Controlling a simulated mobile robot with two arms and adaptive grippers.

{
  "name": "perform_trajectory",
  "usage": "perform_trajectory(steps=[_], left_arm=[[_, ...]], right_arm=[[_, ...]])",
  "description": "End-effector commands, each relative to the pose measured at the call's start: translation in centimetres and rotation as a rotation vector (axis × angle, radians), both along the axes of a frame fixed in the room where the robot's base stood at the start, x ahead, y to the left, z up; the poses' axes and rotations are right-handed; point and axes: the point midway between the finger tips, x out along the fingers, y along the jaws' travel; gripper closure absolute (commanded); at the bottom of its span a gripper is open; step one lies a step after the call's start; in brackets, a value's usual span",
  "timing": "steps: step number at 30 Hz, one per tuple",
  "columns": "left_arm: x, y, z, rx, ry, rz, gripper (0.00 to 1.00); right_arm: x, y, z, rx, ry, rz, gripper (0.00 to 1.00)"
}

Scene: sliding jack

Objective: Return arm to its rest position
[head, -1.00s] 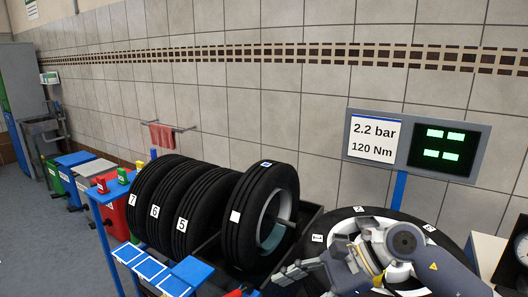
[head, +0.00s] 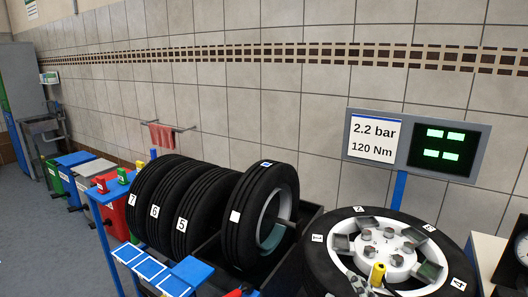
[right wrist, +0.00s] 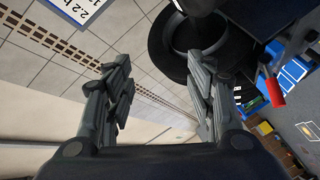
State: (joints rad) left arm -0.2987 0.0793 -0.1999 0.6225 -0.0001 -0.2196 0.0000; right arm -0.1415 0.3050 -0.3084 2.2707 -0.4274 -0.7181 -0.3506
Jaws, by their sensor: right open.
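My right gripper (right wrist: 160,85) shows in the right wrist view. Its two dark fingers stand wide apart with nothing between them. In the head view a small grey piece sits low at the front of the wheel; I cannot tell whether it is part of my arm. My left gripper is in neither view. The wheel (head: 330,255) with a white rim lies flat at the right in the head view, with numbered labels on its tyre and a yellow piece (head: 377,273) at the rim's front.
Several upright tyres (head: 185,210) stand in a dark rack left of the wheel. A display panel (head: 415,146) reading 2.2 bar and 120 Nm stands behind it. A blue frame (head: 190,272) is at the front left. A red-handled tool (right wrist: 273,90) shows in the right wrist view.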

Motion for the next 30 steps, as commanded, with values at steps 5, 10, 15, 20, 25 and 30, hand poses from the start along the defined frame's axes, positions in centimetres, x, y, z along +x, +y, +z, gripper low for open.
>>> perform_trajectory(steps=[5, 10, 15, 20, 25, 30], left_arm=[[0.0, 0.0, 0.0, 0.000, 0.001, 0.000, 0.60], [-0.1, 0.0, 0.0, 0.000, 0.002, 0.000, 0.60], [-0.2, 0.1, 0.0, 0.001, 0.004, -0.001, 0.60], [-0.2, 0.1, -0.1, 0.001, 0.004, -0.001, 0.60], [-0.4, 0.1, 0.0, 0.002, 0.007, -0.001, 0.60], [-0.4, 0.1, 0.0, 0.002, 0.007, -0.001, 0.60]], right_arm=[[-7.6, -2.7, -10.4, 0.307, 0.435, -0.209, 0.50], [-15.5, -3.2, -16.2, 0.490, 0.746, -0.372, 0.50], [-22.5, -2.7, -19.3, 0.603, 0.984, -0.500, 0.50], [-25.7, -2.3, -21.9, 0.647, 1.108, -0.568, 0.50], [-24.8, -2.1, -26.4, 0.636, 1.123, -0.572, 0.50], [-24.5, -2.0, -32.2, 0.627, 1.146, -0.578, 0.50]])
